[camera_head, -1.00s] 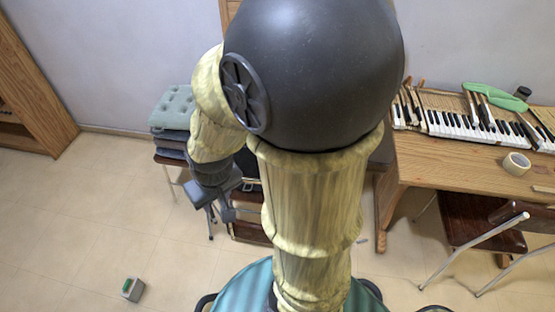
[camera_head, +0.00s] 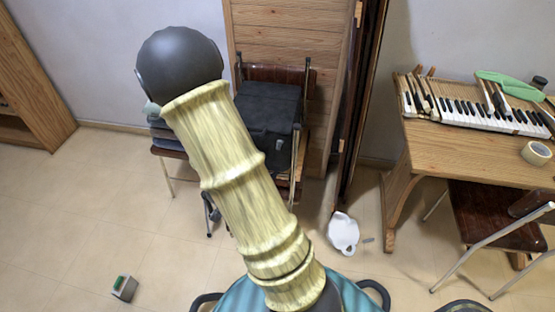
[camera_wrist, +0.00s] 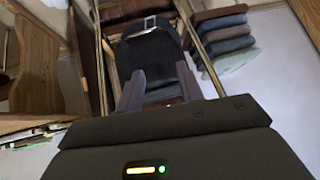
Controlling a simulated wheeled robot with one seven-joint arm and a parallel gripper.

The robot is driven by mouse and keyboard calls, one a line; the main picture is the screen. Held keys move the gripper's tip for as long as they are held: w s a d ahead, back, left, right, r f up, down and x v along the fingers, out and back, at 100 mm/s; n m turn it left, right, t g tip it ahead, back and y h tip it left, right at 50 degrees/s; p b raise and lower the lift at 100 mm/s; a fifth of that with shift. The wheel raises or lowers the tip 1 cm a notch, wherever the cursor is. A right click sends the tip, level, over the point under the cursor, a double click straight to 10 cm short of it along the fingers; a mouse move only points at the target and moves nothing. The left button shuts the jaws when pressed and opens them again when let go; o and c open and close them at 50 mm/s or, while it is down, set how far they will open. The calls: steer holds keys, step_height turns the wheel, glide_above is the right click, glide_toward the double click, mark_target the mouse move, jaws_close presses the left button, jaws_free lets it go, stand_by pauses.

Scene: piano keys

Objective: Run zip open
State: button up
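A black bag-like thing (camera_head: 268,112) sits on a chair in front of a wooden panel in the head view, partly covered by my arm. In the wrist view a dark bag-like shape (camera_wrist: 148,52) lies ahead of my gripper (camera_wrist: 160,70). My gripper's two fingers stand apart with a visible gap and nothing clearly held between them. I cannot tell whether the fingertips touch the bag; they look apart from it. No zip or zip pull can be made out. In the head view my arm hides most of my gripper.
Stacked cushions (camera_wrist: 222,38) stand beside the bag. A table (camera_head: 460,150) with piano keys (camera_head: 490,115) and a tape roll (camera_head: 537,152) stands at right, with a chair (camera_head: 490,215) before it. A white object (camera_head: 343,232) and a small green-topped box (camera_head: 124,288) lie on the floor.

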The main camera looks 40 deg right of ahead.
steer(key=s+d+f+m+t+h+b, duration=0.1)
steer(key=d+f+t+h+b, duration=0.3)
steer(key=d+f+h+b, duration=0.5)
steer(key=shift+s+d+f, duration=0.35)
steer(key=shift+s+d, duration=0.35)
steer(key=shift+d, duration=0.4)
steer(key=shift+w+f+b, duration=0.15)
steer(key=shift+w+b, duration=0.05)
steer(key=shift+b, duration=0.25)
steer(key=b, duration=1)
glide_toward(278, 149)
steer(key=x, duration=0.9)
steer(key=shift+w+d, duration=0.2)
steer(key=shift+d, duration=0.15)
steer(key=shift+c, duration=0.3)
